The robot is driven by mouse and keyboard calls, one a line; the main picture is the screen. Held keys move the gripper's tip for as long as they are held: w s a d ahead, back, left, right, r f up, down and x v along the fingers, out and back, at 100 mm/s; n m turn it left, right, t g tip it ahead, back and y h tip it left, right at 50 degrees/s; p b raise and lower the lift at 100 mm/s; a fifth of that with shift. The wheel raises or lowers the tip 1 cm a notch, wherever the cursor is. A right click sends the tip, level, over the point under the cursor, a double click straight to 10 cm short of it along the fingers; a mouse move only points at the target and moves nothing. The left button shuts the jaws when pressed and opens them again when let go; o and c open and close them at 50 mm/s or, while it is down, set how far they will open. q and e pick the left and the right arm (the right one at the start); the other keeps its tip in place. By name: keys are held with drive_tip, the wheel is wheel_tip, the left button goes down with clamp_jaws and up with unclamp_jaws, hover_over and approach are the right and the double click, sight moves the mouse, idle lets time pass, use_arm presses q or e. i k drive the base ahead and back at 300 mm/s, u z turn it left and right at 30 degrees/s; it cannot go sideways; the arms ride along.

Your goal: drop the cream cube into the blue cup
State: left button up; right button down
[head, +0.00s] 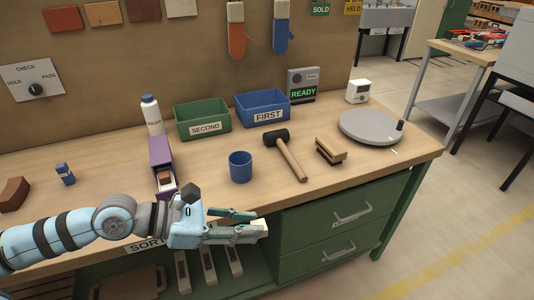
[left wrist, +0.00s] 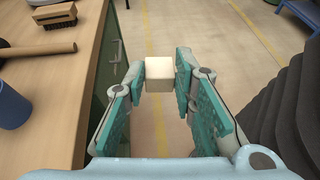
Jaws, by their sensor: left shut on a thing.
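The cream cube (left wrist: 160,74) is held between the fingertips of my left gripper (left wrist: 160,80) in the left wrist view. In the head view the cube (head: 260,226) shows at the tips of my left gripper (head: 252,226), in front of the bench's front edge. The blue cup (head: 240,167) stands upright on the bench, behind and a little left of the gripper tips. Its inside is mostly hidden. The cup also shows in part at the left edge of the left wrist view (left wrist: 12,106). The cube is apart from the cup. My right gripper is not in view.
A mallet (head: 290,160) and a brush (head: 330,151) lie right of the cup. A purple box (head: 161,160) stands left of it. Green (head: 203,129) and blue bins (head: 263,119) stand behind. A grey turntable (head: 370,127) is at the right.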

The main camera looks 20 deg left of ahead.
sight(244, 174)
drive_tip(key=u, duration=0.35)
drive_tip(key=i, duration=1)
drive_tip(key=u, duration=0.6)
